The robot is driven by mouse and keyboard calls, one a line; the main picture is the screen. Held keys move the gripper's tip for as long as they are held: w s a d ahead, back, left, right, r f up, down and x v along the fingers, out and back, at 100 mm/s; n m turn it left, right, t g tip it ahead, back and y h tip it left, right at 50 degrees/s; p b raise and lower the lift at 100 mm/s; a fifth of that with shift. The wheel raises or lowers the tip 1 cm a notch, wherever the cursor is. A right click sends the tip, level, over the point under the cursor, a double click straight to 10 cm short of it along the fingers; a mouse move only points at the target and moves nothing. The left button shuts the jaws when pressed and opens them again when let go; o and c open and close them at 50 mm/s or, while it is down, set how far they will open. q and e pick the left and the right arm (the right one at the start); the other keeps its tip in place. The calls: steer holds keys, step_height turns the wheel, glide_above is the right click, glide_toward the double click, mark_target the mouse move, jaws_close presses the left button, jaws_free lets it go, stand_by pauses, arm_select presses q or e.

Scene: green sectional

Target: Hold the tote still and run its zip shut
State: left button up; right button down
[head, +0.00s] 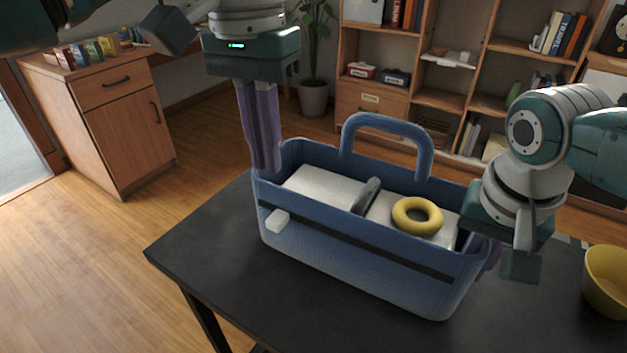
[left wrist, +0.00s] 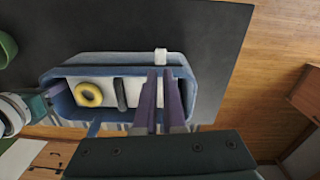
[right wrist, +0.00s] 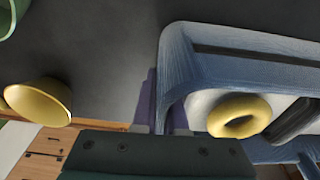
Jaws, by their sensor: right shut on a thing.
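The blue tote (head: 350,262) stands upright on the dark table, its looped handle (head: 388,122) raised at the back. A dark zip strip (head: 345,240) runs along its front wall, with a white pull tab (head: 277,221) near the left end. The tab also shows in the left wrist view (left wrist: 161,55). Inside are a yellow ring (head: 417,215) and a dark grey bar (head: 367,195) on a pale surface. My left gripper (head: 265,165) is open and empty, pointing down at the tote's left end, behind the tab. My right gripper (head: 487,258) is shut on the tote's right end wall.
The black table (head: 200,245) has free room left of and in front of the tote. A yellow bowl (head: 607,283) stands at the right edge. A green container (left wrist: 8,48) shows in the left wrist view. A wooden cabinet (head: 120,140) and bookshelf (head: 440,95) stand behind.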

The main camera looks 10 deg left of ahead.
arm_select(q)
steer(key=a+h, duration=0.1)
steer(key=a+f+h, duration=0.1)
steer(key=a, duration=0.1)
steer(key=a+m+h, duration=0.1)
steer(key=shift+s+a+f+h, duration=0.15)
steer(key=shift+s+f+h, duration=0.15)
steer(key=shift+f, duration=0.1)
jaws_close()
steer(key=a+m+t+h, duration=0.1)
steer(key=a+t+h, duration=0.2)
steer(key=a, duration=0.6)
steer(key=d+f, duration=0.8)
steer(key=d, duration=0.1)
steer(key=shift+w+d, duration=0.35)
steer(key=shift+w, duration=0.05)
steer(key=s+d, duration=0.3)
steer(key=d, duration=0.7)
steer(key=s+d, duration=0.3)
steer(key=d, duration=0.8)
steer(key=shift+s, duration=0.25)
steer(key=shift+r, duration=0.1)
arm_select(e)
steer(key=shift+a, duration=0.1)
